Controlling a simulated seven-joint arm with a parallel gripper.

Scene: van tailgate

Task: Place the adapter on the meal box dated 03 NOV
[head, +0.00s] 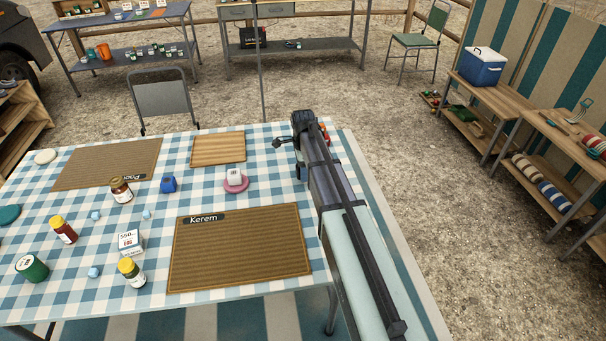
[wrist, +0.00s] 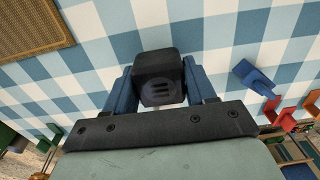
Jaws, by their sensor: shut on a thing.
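My gripper (wrist: 160,92) has its two blue fingers shut on a black, block-shaped adapter (wrist: 156,64) with dark slots on its face. In the head view my gripper (head: 308,127) is over the back right part of the checked table; the adapter is hard to make out there. No meal box with a readable 03 NOV date shows. In the wrist view a blue piece (wrist: 253,77) and orange-red pieces (wrist: 284,116) lie right of the gripper; I cannot tell what they are.
The checked table (head: 180,206) holds the Kerem mat (head: 240,250), another mat (head: 105,166), a wooden board (head: 218,149), a printed white box (head: 130,243), a blue object (head: 168,184), a pink dish (head: 236,185) with a white block, and several jars. A blue cooler (head: 483,66) stands right.

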